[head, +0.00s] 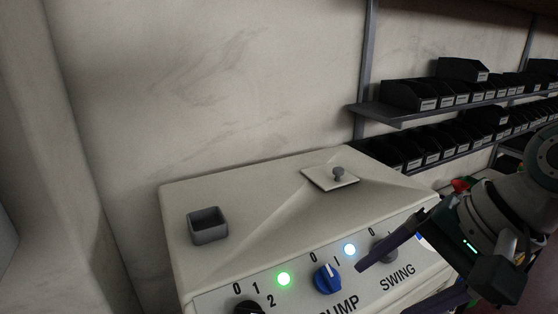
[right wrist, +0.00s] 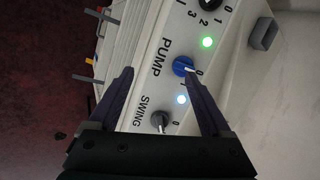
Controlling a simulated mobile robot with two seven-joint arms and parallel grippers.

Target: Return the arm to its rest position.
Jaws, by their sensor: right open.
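My right gripper (head: 382,290) comes in from the right in the head view, its two dark purple fingers apart with nothing between them. In the right wrist view the open gripper (right wrist: 158,72) faces the control panel. One fingertip appears close to the blue PUMP knob (right wrist: 183,66); I cannot tell whether it touches. The PUMP knob (head: 328,279) also shows in the head view, its pale mark toward the upper right. The grey SWING knob (head: 384,250) is partly behind the gripper finger. My left gripper is not in view.
The cream machine housing (head: 255,195) carries a grey square cup (head: 208,226) and a plate with a peg (head: 330,178). A green light (head: 284,279) and a bluish-white light (head: 349,249) are lit. Shelves with black bins (head: 405,95) stand behind at right.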

